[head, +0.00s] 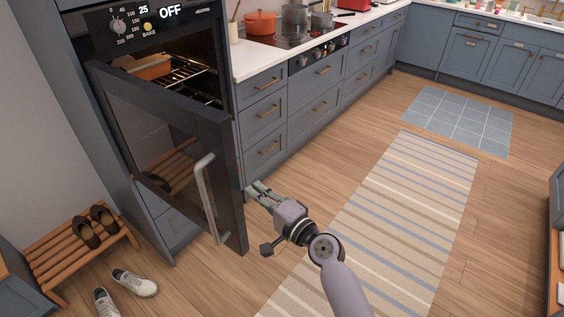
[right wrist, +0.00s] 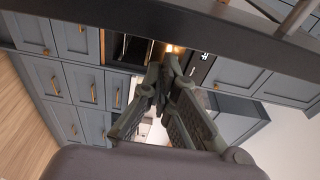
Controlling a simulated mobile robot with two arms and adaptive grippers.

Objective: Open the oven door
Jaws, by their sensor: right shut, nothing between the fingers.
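The oven door (head: 160,150) is a dark glass panel hinged at the left, and it stands partly open, swung out from the lit oven (head: 175,75). Its pale vertical handle (head: 206,195) is near the free right edge. My right gripper (head: 257,188) is shut and empty, just right of that edge and apart from the handle. In the right wrist view the closed fingertips (right wrist: 161,73) show below the dark door edge (right wrist: 200,30), with part of the handle (right wrist: 297,16) at the top right. My left gripper is out of view.
An orange dish (head: 148,66) sits on the oven rack. Drawers (head: 265,115) run to the right of the oven. A wooden shoe rack (head: 75,250) and sneakers (head: 135,283) are at lower left. A striped rug (head: 400,205) lies on the clear floor at right.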

